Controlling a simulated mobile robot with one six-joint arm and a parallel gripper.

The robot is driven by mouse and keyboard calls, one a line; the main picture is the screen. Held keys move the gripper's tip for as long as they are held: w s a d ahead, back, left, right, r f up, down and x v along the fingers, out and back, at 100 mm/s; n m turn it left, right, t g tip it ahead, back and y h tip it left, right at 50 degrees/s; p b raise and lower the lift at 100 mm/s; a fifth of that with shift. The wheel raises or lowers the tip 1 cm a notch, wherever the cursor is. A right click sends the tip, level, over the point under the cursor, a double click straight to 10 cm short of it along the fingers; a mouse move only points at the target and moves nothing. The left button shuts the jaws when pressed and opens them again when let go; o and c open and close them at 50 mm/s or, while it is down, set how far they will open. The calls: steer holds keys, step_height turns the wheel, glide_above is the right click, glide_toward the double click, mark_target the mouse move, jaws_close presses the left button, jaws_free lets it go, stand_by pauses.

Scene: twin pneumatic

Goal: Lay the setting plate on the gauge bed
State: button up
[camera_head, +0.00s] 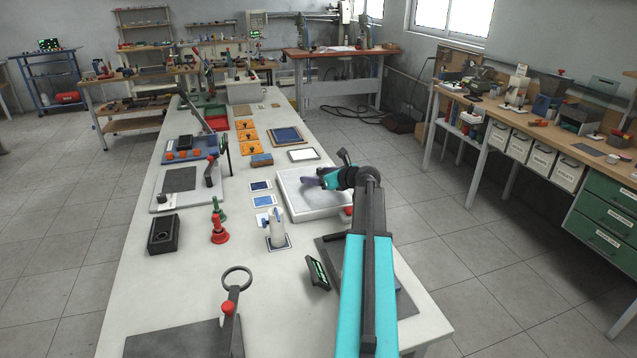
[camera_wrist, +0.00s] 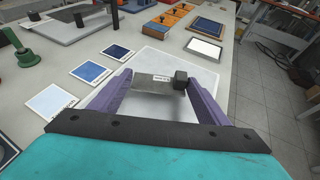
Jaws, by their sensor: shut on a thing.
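My gripper (camera_head: 312,181) has purple fingers and is over a low white square bed with a raised rim (camera_head: 331,214), which I take to be the gauge bed. In the wrist view, my gripper (camera_wrist: 154,82) is shut on a thin grey plate (camera_wrist: 152,103), which I take to be the setting plate. The plate has a small white label and a dark block at its right end. The pale bed surface (camera_wrist: 172,66) shows beyond it. Whether the plate touches the bed cannot be told. In the head view the plate is mostly hidden by my fingers and wrist.
Blue cards (camera_head: 264,201) and a white cylinder on a stand (camera_head: 276,228) lie left of the bed. A small dark display (camera_head: 318,273) stands in front. A white-faced tablet (camera_head: 303,155) and a dark blue tray (camera_head: 286,136) lie behind.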

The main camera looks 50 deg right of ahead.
mark_target(318, 189)
steer(key=shift+f+p, duration=0.3)
steer(key=shift+f, duration=1.1)
steer(key=shift+f, duration=0.1)
steer(key=o, duration=1.1)
steer(key=b+v, duration=0.2)
steer(key=v, duration=1)
steer(key=shift+a+r, duration=0.1)
steer(key=shift+r, duration=0.15)
steer(key=shift+c, duration=0.4)
